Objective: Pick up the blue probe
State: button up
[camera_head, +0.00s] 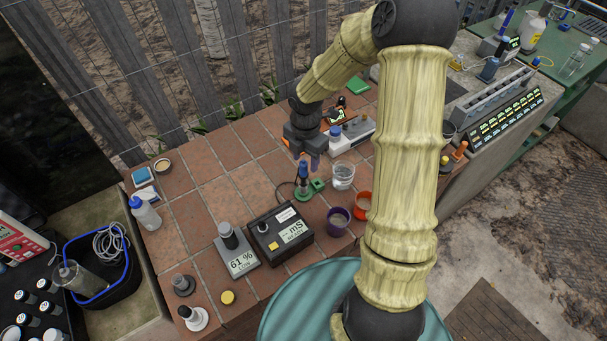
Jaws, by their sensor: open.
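The blue probe (303,171) stands upright in a green holder (317,186) on the tiled counter. A dark cable runs from it toward the black meter reading mS (281,232). My gripper (306,156) points down just above the probe's top, with its fingers open and nothing seen held between them. The gripper body hides part of the area around the top of the probe, and I cannot tell whether the fingers touch it.
A clear beaker (342,174), a purple cup (338,221) and a red cup (363,204) stand close by on the right. A grey meter (238,255) stands to the left. A white device (352,132) lies behind. The left tiles are mostly clear.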

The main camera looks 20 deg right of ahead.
aim_at(304, 174)
notch_tip(304, 174, down, 2)
jog(key=shift+f, duration=0.1)
jog(key=f, duration=0.5)
jog(key=shift+a+p, duration=0.25)
jog(key=shift+p, duration=0.15)
jog(key=shift+c, duration=0.2)
jog(key=c, duration=0.9)
jog(key=shift+o, duration=0.2)
